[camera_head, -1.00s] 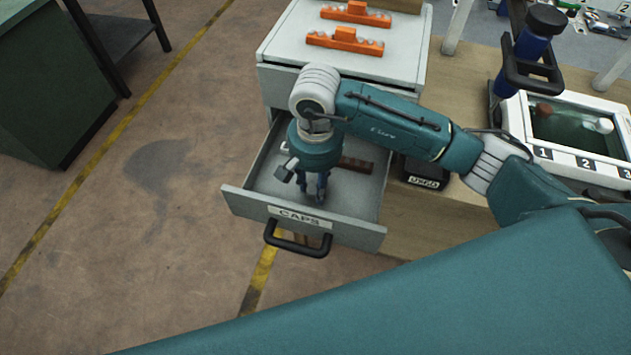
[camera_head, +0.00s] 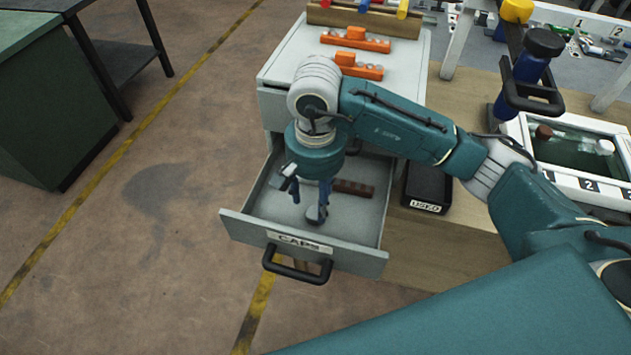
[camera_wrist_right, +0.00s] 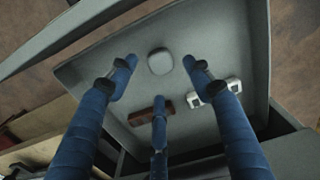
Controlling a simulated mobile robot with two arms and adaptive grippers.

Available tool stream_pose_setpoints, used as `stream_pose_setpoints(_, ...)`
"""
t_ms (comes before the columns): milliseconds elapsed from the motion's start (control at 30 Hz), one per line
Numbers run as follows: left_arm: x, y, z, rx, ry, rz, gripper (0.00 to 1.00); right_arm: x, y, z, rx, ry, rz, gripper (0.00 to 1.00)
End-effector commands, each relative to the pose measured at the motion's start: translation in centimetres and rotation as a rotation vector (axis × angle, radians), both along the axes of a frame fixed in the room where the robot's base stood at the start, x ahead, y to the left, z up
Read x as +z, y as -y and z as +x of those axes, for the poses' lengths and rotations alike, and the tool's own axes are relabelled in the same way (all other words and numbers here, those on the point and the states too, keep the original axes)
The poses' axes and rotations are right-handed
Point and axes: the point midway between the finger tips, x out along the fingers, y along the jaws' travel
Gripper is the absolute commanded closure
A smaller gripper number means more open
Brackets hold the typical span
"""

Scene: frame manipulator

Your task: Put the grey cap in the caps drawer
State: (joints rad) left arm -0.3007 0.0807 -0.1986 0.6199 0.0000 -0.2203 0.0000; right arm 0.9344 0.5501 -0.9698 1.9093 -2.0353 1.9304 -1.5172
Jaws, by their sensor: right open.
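The caps drawer (camera_head: 262,208), labelled CAPS, is pulled open from the white cabinet. My right gripper (camera_head: 312,202) is above the drawer's inside, fingers pointing down. In the right wrist view my right gripper (camera_wrist_right: 160,75) is open, its fingers spread and nothing held between them. The grey cap (camera_wrist_right: 160,62) lies on the drawer floor, apart from the fingertips in that view. In the head view the cap (camera_head: 317,215) shows small near the fingertips, partly hidden by a finger. My left gripper is not in view.
A brown block (camera_head: 352,188) lies in the drawer; the wrist view also shows a pale two-part piece (camera_wrist_right: 217,92) there. Orange racks (camera_head: 355,40) stand on the cabinet. A black USED bin (camera_head: 428,185) and a numbered white tray (camera_head: 520,135) are to the right.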

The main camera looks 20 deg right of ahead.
Motion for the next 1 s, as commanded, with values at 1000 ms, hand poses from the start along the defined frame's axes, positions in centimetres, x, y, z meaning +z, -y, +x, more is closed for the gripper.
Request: stream_pose_setpoints(1000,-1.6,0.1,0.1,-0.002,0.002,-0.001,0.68,7.3,0.0,-0.1,-0.001,-0.001,0.000,0.49)
